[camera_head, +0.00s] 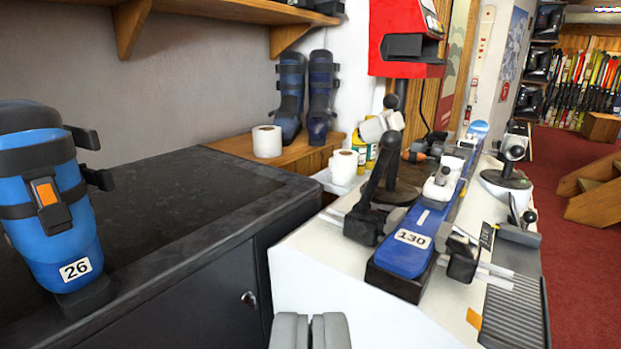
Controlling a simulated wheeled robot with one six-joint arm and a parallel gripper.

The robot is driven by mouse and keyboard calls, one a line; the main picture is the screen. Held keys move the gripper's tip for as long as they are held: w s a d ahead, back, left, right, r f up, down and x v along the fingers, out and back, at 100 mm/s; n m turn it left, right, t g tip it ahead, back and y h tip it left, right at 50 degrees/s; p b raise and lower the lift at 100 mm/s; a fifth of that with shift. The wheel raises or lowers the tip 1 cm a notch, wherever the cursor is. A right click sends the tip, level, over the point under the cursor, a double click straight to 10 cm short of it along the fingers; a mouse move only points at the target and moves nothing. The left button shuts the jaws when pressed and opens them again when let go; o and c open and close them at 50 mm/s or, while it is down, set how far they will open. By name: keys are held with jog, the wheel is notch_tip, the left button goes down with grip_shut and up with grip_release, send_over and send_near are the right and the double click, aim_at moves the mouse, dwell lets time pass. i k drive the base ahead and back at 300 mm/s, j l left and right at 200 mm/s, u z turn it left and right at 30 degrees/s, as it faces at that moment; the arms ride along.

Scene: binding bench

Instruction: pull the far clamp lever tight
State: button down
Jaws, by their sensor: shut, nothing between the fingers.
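My gripper (311,330) is at the bottom edge, its two grey fingertips together and empty. It is apart from the bench and everything on it. A blue ski (441,216) with a "130" label lies lengthwise along the white bench, away from me. A black clamp lever (376,178) stands up, tilted, at the ski's left side, rising from a black clamp block (368,222). A second black clamp block (462,262) is at the right side, with a short lever (514,210) nearby. I cannot tell which lever is the far one.
A dark counter (170,215) with a blue "26" boot (48,205) fills the left. White rolls (267,141) and boots (320,96) stand behind. A red machine (407,35) rises at the back. A ridged black tray (515,310) lies at right. The white bench's near left part is clear.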

aim_at(511, 123)
jog(key=l+u, duration=0.1)
jog(key=l, duration=1.6)
jog(key=k+l+u, duration=0.15)
jog(key=l, duration=0.65)
jog(key=i+l+u, duration=0.1)
jog(key=l, duration=0.55)
jog(key=i+l+u, duration=0.1)
jog(key=l, duration=0.6)
jog(key=i+l, duration=0.2)
jog(key=l, duration=0.45)
jog(key=i+l+u, duration=0.15)
jog(key=l, duration=0.55)
jog(key=k+l, duration=0.1)
jog(key=l, duration=0.3)
jog(key=l+u, duration=0.1)
jog(key=l, duration=0.35)
jog(key=k+l, duration=0.15)
jog(key=l, duration=0.25)
jog(key=k+l, duration=0.1)
jog(key=l, duration=0.3)
jog(key=k+l+u, duration=0.1)
jog(key=l, duration=0.3)
jog(key=i+l, duration=0.15)
jog(key=i, duration=0.6)
jog(key=i+l+z, duration=0.1)
jog(key=i, duration=0.65)
jog(key=i+l, duration=0.2)
jog(key=i, duration=0.55)
